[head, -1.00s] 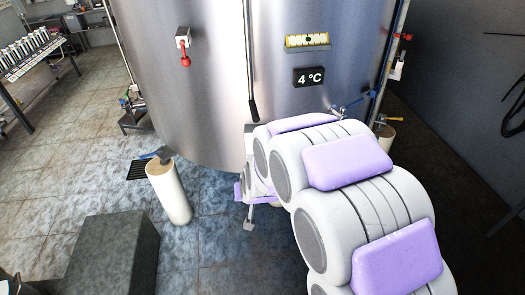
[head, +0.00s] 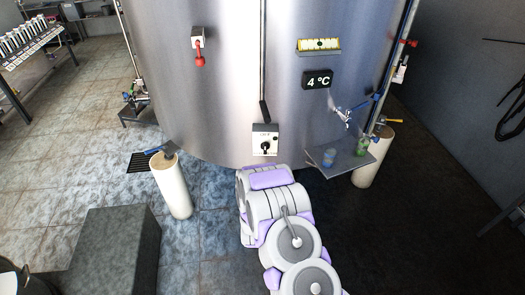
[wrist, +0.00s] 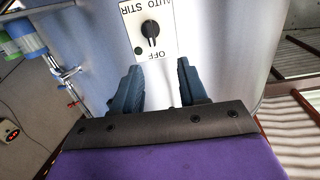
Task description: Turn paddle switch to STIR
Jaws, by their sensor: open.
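The paddle switch (wrist: 151,32) is a black knob on a white plate (wrist: 166,48) marked AUTO, STIR and OFF. In the wrist view its lettering is upside down, and the paddle stands nearly upright with one end towards OFF. In the head view the switch box (head: 260,140) sits low on the steel tank wall. My gripper (wrist: 158,74) is open and empty. Its two dark fingers point at the plate, one on each side of the OFF label, short of the knob and apparently apart from it. In the head view my arm hides the gripper, below the box.
The tank (head: 215,95) fills the background. Right of the box, a small shelf (head: 345,160) holds a blue cup (head: 328,157) and a green cup (head: 361,147) below a tap (head: 343,113). A red-handled lever (head: 199,55) is upper left. A cream post (head: 172,190) stands left.

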